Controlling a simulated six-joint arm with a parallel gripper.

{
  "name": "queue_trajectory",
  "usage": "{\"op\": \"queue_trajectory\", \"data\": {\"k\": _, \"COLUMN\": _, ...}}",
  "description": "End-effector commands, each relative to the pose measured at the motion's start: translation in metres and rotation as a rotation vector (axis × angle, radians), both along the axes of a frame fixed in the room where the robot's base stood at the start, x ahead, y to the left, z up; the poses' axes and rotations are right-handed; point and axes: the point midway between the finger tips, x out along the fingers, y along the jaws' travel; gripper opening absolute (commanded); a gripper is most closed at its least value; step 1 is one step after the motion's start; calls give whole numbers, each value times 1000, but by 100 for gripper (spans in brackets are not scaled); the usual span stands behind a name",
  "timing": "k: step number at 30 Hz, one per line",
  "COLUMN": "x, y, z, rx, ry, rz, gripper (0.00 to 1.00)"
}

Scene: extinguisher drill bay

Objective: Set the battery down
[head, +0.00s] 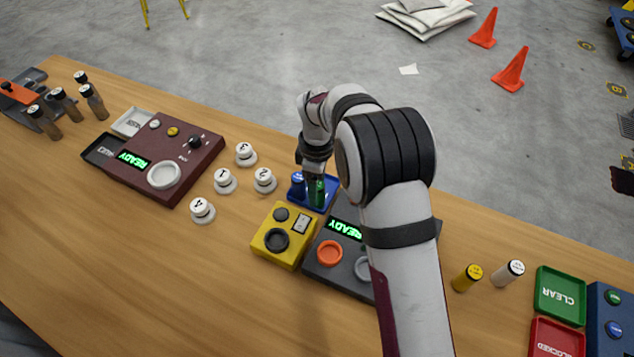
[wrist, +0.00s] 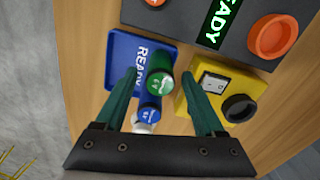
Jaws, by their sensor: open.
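A green battery (wrist: 160,82) stands upright on the blue tray marked READY (wrist: 122,58), near the tray's edge. My open gripper (wrist: 160,74) has one teal finger on each side of it, with gaps visible in the wrist view. A blue battery (wrist: 150,112) stands close beside the green one, also between the fingers in that view. In the head view my gripper (head: 315,174) points down over the blue tray (head: 327,205), and the blue battery (head: 298,183) shows to its left. My gripper and arm partly hide the green battery there.
A yellow box (head: 270,238) and a dark console reading READY (head: 325,255) stand close to the tray. Several white numbered knobs (head: 264,179) are to the left. Yellow (head: 466,278) and white (head: 510,273) cylinders stand at right. The front left of the table is clear.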

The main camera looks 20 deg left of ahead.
Motion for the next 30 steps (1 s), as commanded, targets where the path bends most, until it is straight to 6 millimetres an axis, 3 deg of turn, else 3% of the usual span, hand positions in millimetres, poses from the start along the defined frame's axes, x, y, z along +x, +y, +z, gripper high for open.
{"op": "queue_trajectory", "data": {"k": 5, "x": 1, "y": 1, "z": 22, "rx": 3, "ry": -4, "rz": 0, "gripper": 71}}
{"op": "queue_trajectory", "data": {"k": 12, "x": 1, "y": 1, "z": 90, "rx": 3, "ry": -5, "rz": 0, "gripper": 71}}
{"op": "queue_trajectory", "data": {"k": 15, "x": 1, "y": 0, "z": 110, "rx": 2, "ry": -4, "rz": 0, "gripper": 71}}
{"op": "queue_trajectory", "data": {"k": 23, "x": 0, "y": -3, "z": 126, "rx": 1, "ry": 0, "rz": -13, "gripper": 71}}
{"op": "queue_trajectory", "data": {"k": 26, "x": -5, "y": -39, "z": 147, "rx": 13, "ry": 8, "rz": -206, "gripper": 71}}
{"op": "queue_trajectory", "data": {"k": 29, "x": -36, "y": -118, "z": 182, "rx": 33, "ry": 35, "rz": -659, "gripper": 71}}
{"op": "queue_trajectory", "data": {"k": 30, "x": -59, "y": -151, "z": 192, "rx": 42, "ry": 49, "rz": -877, "gripper": 71}}
